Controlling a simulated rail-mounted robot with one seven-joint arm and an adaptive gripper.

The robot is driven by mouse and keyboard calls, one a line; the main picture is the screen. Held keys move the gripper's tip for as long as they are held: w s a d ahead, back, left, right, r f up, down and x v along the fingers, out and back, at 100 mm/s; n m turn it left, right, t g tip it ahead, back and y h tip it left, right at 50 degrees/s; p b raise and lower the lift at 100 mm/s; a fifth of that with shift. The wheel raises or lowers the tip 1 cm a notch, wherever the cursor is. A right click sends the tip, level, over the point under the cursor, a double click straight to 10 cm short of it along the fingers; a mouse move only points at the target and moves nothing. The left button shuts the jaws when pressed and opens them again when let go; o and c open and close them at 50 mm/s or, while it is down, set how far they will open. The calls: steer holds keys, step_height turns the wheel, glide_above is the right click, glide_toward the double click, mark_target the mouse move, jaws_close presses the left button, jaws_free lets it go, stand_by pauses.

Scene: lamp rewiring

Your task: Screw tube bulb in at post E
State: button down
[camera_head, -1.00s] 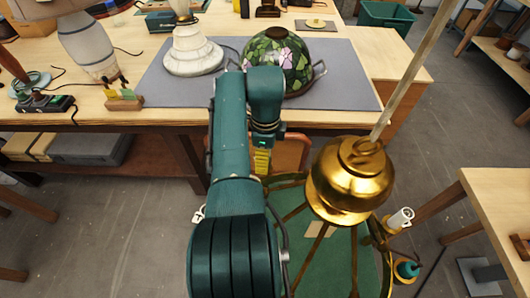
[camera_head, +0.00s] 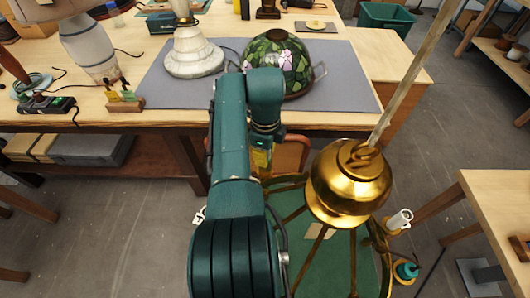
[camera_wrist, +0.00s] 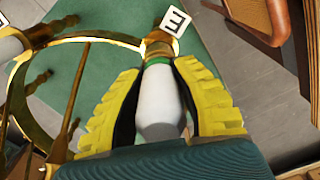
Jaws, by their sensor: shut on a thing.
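My gripper (camera_wrist: 158,72) has yellow ridged fingers shut on a white tube bulb (camera_wrist: 160,105), one finger on each side. The bulb has a green band near its far end. That end meets the brass socket of post E (camera_wrist: 158,46), roughly in line with it; how deep it sits I cannot tell. A white tag with the letter E (camera_wrist: 175,21) is beside the socket. The brass chandelier ring (camera_wrist: 75,40) curves away to the left. In the head view my gripper (camera_head: 262,160) shows only in part beyond my arm, and the bulb is hidden.
The chandelier's brass body (camera_head: 348,185) hangs right of my arm. A white bulb (camera_head: 399,219) and a teal fitting (camera_head: 406,271) are on its right side. A workbench with a grey mat (camera_head: 345,90) and stained-glass shade (camera_head: 278,65) stands behind. A brown chair-like piece (camera_wrist: 280,20) is close at upper right.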

steer(key=m, duration=0.5)
steer(key=shift+f+m, duration=0.15)
steer(key=shift+m, duration=0.25)
steer(key=shift+c, duration=1.9)
jaws_free()
step_height(320, 180, up, 6)
steer(key=p, duration=0.5)
steer(key=n, duration=0.4)
steer(key=shift+f+n, duration=0.25)
steer(key=shift+n, duration=0.15)
steer(key=n, duration=0.3)
steer(key=shift+b, duration=0.35)
step_height(320, 180, down, 6)
steer(key=b, duration=0.5)
steer(key=shift+r, duration=0.3)
